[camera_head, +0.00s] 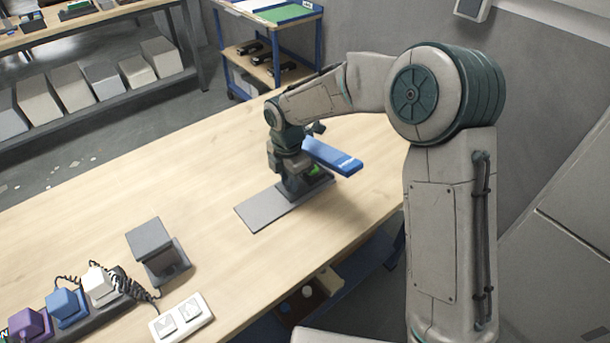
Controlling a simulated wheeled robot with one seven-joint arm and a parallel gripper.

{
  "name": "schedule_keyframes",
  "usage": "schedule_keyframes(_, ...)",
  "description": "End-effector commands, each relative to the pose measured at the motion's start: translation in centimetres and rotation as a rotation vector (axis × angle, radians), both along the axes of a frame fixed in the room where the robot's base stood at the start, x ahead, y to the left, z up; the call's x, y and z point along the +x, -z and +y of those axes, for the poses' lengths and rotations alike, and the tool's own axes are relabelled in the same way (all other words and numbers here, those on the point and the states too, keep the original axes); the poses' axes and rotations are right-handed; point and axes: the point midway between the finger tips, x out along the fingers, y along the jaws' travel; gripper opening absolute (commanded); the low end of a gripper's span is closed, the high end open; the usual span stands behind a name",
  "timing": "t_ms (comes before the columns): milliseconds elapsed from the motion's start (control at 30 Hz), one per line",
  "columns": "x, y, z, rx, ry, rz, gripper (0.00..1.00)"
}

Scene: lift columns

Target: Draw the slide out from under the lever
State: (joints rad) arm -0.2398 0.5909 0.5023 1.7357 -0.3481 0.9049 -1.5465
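A long blue bar, which looks like the lever (335,157), extends to the right from beside my gripper, above the table. A flat grey plate (265,212) lies on the wooden table and runs under my gripper and the dark parts there. A small green piece (314,169) shows just under the blue bar; I cannot tell whether it is the slide. My gripper (291,183) points down over the right part of the plate, left of the green piece. Its fingertips merge with the dark parts around them, so its opening and any contact are unclear.
A dark grey block stand (155,250) and a white two-button panel (181,318) are at the front left. Purple, blue and white plugs (68,306) with coiled cords sit in a dark strip.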

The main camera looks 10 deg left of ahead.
Motion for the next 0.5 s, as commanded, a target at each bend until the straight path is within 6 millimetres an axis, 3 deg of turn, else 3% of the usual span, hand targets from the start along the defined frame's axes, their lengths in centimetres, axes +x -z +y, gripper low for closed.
schedule_keyframes(500,-1.8,0.0,1.6,0.001,-0.003,-0.001,0.07)
